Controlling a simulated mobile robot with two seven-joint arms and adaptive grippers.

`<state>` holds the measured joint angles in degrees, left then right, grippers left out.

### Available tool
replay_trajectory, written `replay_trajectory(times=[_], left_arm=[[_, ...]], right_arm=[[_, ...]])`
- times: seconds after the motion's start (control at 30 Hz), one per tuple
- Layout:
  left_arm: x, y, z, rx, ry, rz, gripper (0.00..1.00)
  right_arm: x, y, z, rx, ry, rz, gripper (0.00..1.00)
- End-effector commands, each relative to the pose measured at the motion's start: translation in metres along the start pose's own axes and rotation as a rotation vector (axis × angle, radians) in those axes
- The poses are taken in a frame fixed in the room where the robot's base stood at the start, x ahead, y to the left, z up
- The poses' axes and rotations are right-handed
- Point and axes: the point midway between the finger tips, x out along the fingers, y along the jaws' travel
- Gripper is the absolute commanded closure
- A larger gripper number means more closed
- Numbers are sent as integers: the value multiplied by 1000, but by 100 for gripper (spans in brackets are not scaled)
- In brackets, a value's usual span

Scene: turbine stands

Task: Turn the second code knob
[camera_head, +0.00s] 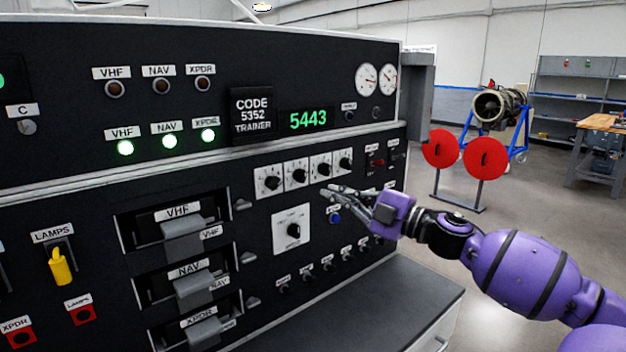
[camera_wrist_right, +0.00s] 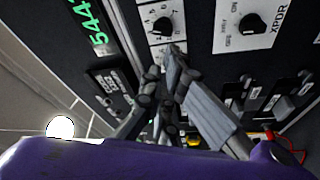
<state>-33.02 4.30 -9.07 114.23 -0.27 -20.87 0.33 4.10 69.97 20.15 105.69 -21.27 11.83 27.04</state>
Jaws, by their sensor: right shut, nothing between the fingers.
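A row of code knobs, black on white square plates, sits on the black panel in the head view. The second code knob (camera_head: 298,175) is second from the left, between the first knob (camera_head: 269,182) and the third knob (camera_head: 324,168); the fourth knob (camera_head: 345,162) is at the right. The green display (camera_head: 308,120) above reads 5443. My right gripper (camera_head: 328,191) is shut and empty, its fingertips just below the third knob. The right wrist view shows its fingers (camera_wrist_right: 172,52) close to one code knob (camera_wrist_right: 162,25); I cannot tell which, or whether they touch. My left gripper is out of view.
A label (camera_head: 252,110) reads CODE 5352 TRAINER. A larger selector knob (camera_head: 293,231) on a white plate is below the row. Handled modules (camera_head: 183,226) are at left, small knobs along the bottom. A grey ledge (camera_head: 400,300) juts out below. Open floor lies to the right.

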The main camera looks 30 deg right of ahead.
Motion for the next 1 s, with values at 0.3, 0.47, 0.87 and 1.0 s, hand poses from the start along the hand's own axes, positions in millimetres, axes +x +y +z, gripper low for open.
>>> replay_trajectory(times=[0.3, 0.47, 0.87, 1.0], left_arm=[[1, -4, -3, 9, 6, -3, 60], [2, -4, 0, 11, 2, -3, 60], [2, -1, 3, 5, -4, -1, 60], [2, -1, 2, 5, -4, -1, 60]], right_arm=[[25, -3, -7, -55, 26, -14, 100], [52, -2, -8, -54, 26, -13, 100], [96, -4, -8, -52, 23, -13, 100], [100, -4, -8, -51, 23, -14, 100]])
